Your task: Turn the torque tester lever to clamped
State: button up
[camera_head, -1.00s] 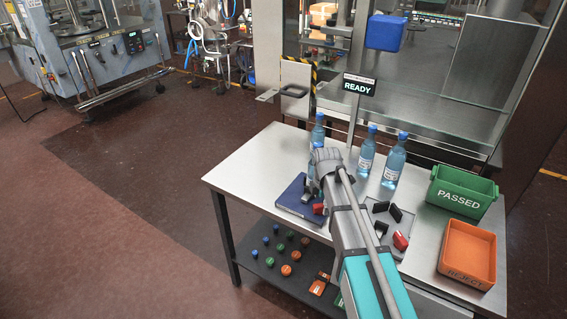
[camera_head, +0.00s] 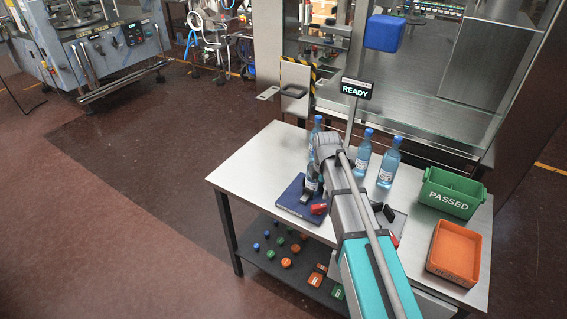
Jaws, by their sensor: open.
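A dark blue flat unit (camera_head: 290,203) lies on the steel table, with a red lever-like part (camera_head: 318,209) at its right edge. A grey fixture (camera_head: 400,220) with black jaws and a red part (camera_head: 395,239) sits to its right, partly behind my arm. I cannot tell for certain which is the torque tester, nor its lever position. My gripper (camera_head: 311,190) is open, low over the blue unit, close to its red part; contact cannot be told. A bottle (camera_head: 316,127) shows behind my wrist, its lower part hidden.
Two water bottles (camera_head: 388,162) (camera_head: 363,150) stand behind the arm. A READY sign (camera_head: 356,90) rises at the back. A green PASSED bin (camera_head: 452,190) and an orange REJECT bin (camera_head: 455,252) stand at right. Coloured caps (camera_head: 286,262) lie on the lower shelf. The table's left part is clear.

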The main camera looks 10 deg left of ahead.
jog(key=shift+r+p, duration=2.15)
jog(key=shift+r, duration=0.35)
notch_tip(320, 180, down, 5)
jog(key=w+a+n+t+h+b, duration=0.15)
jog(key=t+h+b, duration=0.25)
jog(key=h+b, duration=0.5)
jog(key=a+r+t+h+b, duration=0.2)
jog(key=a+t+b, duration=0.1)
jog(key=a+b, duration=0.2)
jog(key=w+a+r+t+h+b, duration=0.1)
jog(key=a+r+t+h+b, duration=0.1)
jog(key=a+b, duration=0.3)
jog(key=shift+a+r+n+t+h, duration=0.15)
jog(key=shift+a+n+t+h, duration=0.3)
jog(key=shift+a+t+h, duration=0.45)
